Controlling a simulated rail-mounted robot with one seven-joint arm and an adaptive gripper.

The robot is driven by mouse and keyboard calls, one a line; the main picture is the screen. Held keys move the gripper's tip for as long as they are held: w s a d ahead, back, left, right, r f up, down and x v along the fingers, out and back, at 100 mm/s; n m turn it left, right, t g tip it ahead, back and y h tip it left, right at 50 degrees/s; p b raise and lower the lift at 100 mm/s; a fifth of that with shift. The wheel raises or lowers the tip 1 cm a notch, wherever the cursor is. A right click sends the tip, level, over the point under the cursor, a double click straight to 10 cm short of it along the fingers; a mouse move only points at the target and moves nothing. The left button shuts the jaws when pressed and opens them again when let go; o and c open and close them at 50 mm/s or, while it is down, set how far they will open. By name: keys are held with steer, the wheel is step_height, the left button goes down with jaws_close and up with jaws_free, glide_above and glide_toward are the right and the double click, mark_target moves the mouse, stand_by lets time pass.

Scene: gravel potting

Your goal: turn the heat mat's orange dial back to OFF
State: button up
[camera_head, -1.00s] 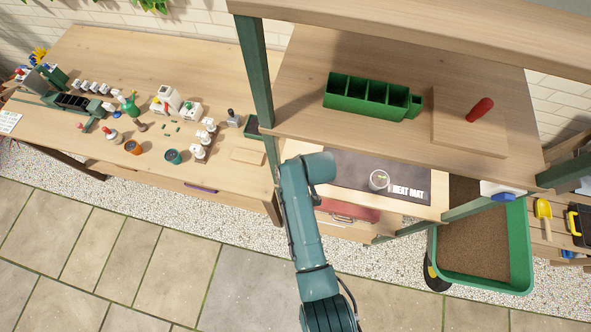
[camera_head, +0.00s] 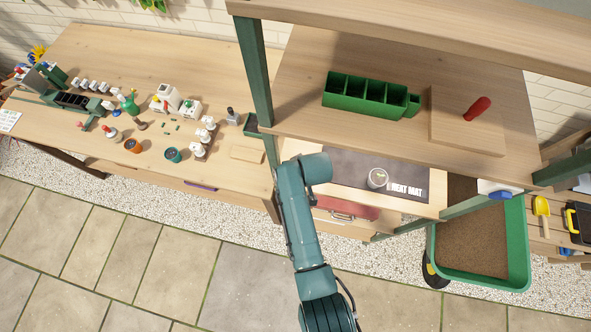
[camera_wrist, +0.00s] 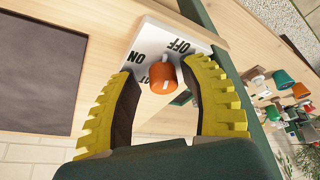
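In the wrist view, the orange dial (camera_wrist: 163,78) stands on a white panel (camera_wrist: 150,45) printed with ON on the left and OFF on the right. A small pale mark shows on the dial; I cannot tell clearly which word it points at. My gripper (camera_wrist: 160,70) has yellow ribbed fingers, one on each side of the dial, with a visible gap on both sides. It is open and holds nothing. The dark heat mat (camera_wrist: 40,70) lies to the left. In the head view the heat mat (camera_head: 345,170) lies under the shelf; the dial and my fingers are hidden there.
In the wrist view, an orange pot (camera_wrist: 254,75) and other items are at right.

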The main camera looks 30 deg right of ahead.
steer(key=shift+w+a+r, duration=0.15)
steer(key=shift+r, duration=0.25)
steer(key=v, duration=0.7)
steer(key=shift+s+r, duration=0.15)
steer(key=shift+s, duration=0.2)
